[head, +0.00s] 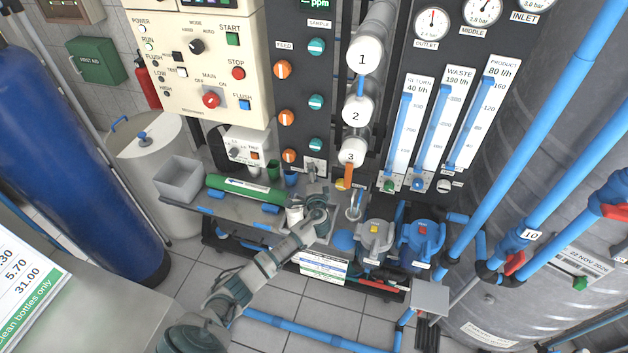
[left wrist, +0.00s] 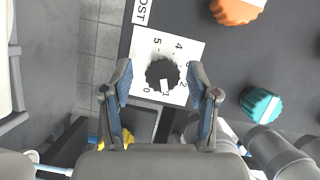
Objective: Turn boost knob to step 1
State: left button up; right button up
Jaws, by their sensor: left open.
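The boost knob (left wrist: 162,72) is a black ribbed knob on a white numbered plate (left wrist: 193,50) in the left wrist view. Its white mark points toward the bottom of the picture, between the 0 and the 2, about where the 1 sits. My left gripper (left wrist: 160,80) is open, with one finger on each side of the knob. Visible gaps separate the fingers from the knob; I cannot tell the depth. In the head view my left gripper (head: 313,180) is just below the dark valve panel (head: 300,60), largely covering the knob. My right gripper is not in view.
An orange knob (left wrist: 236,10) and a teal knob (left wrist: 260,103) lie to the right of the boost plate in the left wrist view.

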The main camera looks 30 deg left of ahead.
pick_arm(q)
jog(key=v, duration=1.1)
jog(key=shift+s+d, duration=0.2)
jog(key=shift+s, duration=0.05)
jog(key=shift+f, duration=0.1)
